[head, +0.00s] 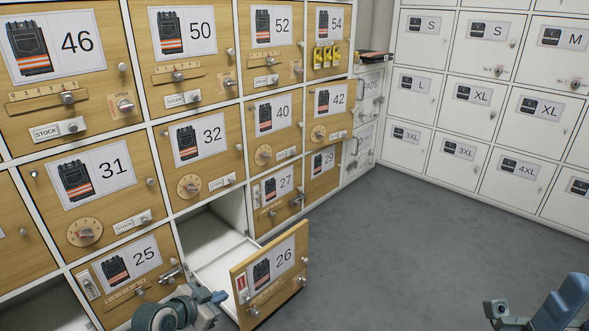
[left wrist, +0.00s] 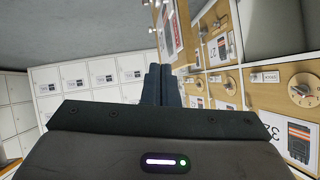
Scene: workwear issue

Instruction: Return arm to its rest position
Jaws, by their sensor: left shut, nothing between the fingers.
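My left gripper (head: 212,298) is low in the head view, just left of the pulled-out drawer 26 (head: 292,249). In the left wrist view its two dark fingers (left wrist: 161,85) lie together, shut with nothing between them. Drawer 26 stands open with its pale interior showing; its front carries a workwear picture and a small knob. Whether the gripper touches the drawer, I cannot tell. Blue and grey parts of my right arm (head: 565,300) show at the bottom right corner; its jaw state is not clear.
Wooden-fronted numbered lockers (head: 97,178) fill the left wall, with knobs and dials sticking out. White size-marked lockers (head: 475,95) line the back right. Grey floor (head: 400,235) is free between them. A dark opening (head: 45,308) shows at bottom left.

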